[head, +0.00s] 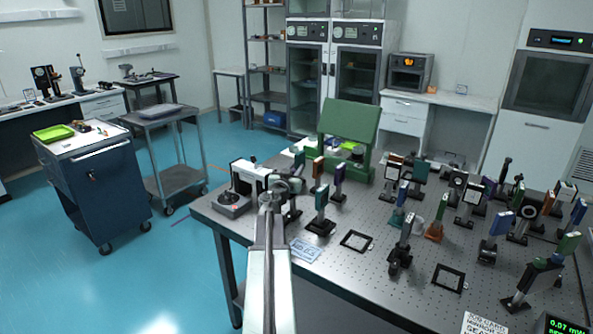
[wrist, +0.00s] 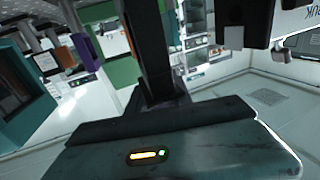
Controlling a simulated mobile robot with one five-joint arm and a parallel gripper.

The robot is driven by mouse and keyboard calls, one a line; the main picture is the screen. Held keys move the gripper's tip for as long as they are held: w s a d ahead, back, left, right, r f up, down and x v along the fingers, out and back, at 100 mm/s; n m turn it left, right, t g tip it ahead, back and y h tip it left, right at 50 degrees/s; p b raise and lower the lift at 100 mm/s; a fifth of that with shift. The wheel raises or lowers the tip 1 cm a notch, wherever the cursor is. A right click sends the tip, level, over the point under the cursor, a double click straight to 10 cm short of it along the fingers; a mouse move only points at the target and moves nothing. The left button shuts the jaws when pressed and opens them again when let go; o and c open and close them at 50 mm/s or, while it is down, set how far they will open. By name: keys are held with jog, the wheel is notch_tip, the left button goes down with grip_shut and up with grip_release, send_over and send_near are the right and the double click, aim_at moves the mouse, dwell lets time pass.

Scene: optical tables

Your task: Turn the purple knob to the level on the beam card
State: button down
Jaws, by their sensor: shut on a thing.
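My gripper (head: 285,188) is over the near left part of the optical table (head: 395,301), by the dark mounts. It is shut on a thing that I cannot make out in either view. A purple-edged part (head: 338,174) stands on a post to the right of my gripper, apart from it. A purple block (wrist: 85,52) also shows at the left of the wrist view. I cannot tell whether either is the purple knob. A pale blue card with markings (head: 305,250) lies flat on the near left table edge and may be the beam card; its level is too small to read.
Several posts with optics (head: 403,243) crowd the table's middle and right. A green panel (head: 348,125) stands behind. A display (head: 567,326) reads about 0.07 mW. Two flat black frames, such as the left one (head: 356,241), lie at the front. The floor at left is clear near the table.

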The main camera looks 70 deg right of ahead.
jog(key=n+t, duration=0.2)
jog(key=t, duration=0.1)
jog(key=n+t+y, duration=0.1)
jog(key=t, duration=0.1)
jog(key=shift+w+a, duration=0.1)
jog(key=shift+w, duration=0.3)
jog(key=c, duration=1.1)
grip_release()
jog(key=shift+c, duration=0.2)
jog(key=v, duration=0.7)
jog(key=shift+s+a, duration=0.2)
jog(key=shift+a, duration=0.2)
